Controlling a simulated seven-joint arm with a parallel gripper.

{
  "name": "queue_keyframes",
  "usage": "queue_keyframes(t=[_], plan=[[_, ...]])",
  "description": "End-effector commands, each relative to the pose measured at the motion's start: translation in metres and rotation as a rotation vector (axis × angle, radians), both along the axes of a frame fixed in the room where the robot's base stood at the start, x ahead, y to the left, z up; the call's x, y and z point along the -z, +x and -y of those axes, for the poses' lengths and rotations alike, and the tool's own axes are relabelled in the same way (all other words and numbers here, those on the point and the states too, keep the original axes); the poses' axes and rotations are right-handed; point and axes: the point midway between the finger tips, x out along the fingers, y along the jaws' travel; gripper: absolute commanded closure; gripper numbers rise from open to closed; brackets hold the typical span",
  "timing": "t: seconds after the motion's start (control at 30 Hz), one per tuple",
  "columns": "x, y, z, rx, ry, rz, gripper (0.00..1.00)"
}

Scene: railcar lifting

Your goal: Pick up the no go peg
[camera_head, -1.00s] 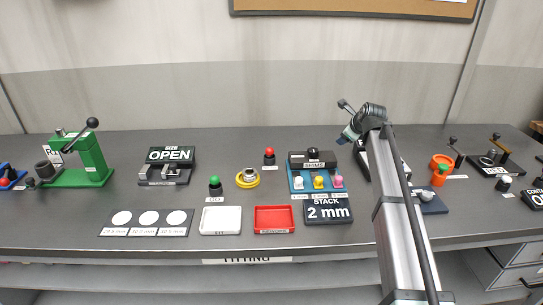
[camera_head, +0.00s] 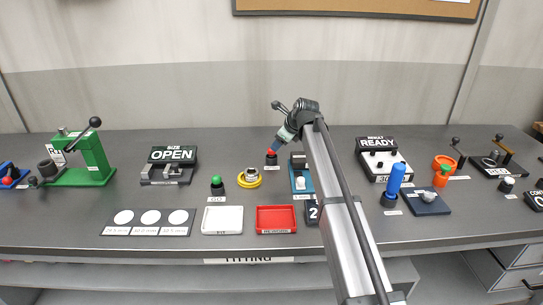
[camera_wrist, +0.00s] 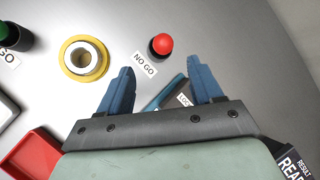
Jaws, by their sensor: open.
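The no go peg (camera_head: 271,154) is a dark peg with a red rounded top, standing upright at the back of the bench. In the wrist view its red top (camera_wrist: 162,44) shows just beyond the fingertips, with a "NO GO" label (camera_wrist: 145,63) beside it. My gripper (camera_wrist: 160,78) is open, its two blue fingers spread with nothing between them but bench and part of the shims stand. The peg is ahead of the gap and apart from both fingers. In the head view my gripper (camera_head: 280,144) is close to the peg's right side and partly overlaps it.
A yellow ring with a metal centre (camera_head: 250,178) and the green-topped go peg (camera_head: 217,186) stand to the left. A white tray (camera_head: 222,234) and a red tray (camera_head: 277,233) lie in front. My arm covers much of the blue shims stand (camera_head: 298,170).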

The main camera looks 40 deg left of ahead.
Motion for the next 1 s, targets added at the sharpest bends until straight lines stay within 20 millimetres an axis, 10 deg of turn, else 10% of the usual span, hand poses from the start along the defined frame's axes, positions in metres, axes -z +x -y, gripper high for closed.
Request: queue_keyframes(t=[1.0], plan=[[0.070,0.018,-0.052,0.001,0.000,0.001,0.35]])
